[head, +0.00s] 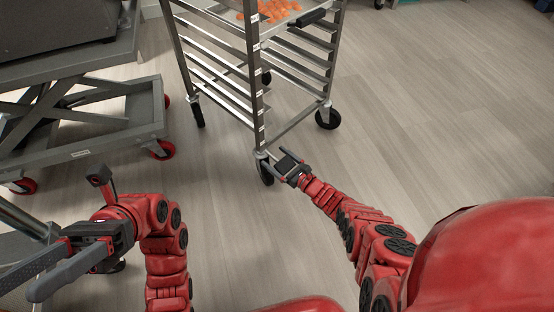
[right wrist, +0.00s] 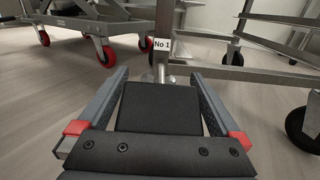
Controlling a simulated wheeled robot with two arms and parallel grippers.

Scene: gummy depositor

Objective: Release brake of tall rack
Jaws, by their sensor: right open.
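The tall rack (head: 256,75) is a metal frame on casters, at the top middle of the head view. Its nearest caster (head: 265,171) has a dark wheel below the front post. My right gripper (head: 275,156) is open and low, just right of that caster. In the right wrist view the open fingers (right wrist: 158,73) point toward the rack post (right wrist: 164,18) labelled "No 1". A dark block between the fingers hides most of the caster, and I cannot make out its brake. My left gripper (head: 22,281) is open and empty at the lower left, away from the rack.
A grey lift cart (head: 85,140) with red wheels stands left of the rack. A tray (head: 285,25) of orange pieces sits high in the rack. Another rack caster (head: 328,118) stands further right. The floor (head: 440,110) on the right is clear.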

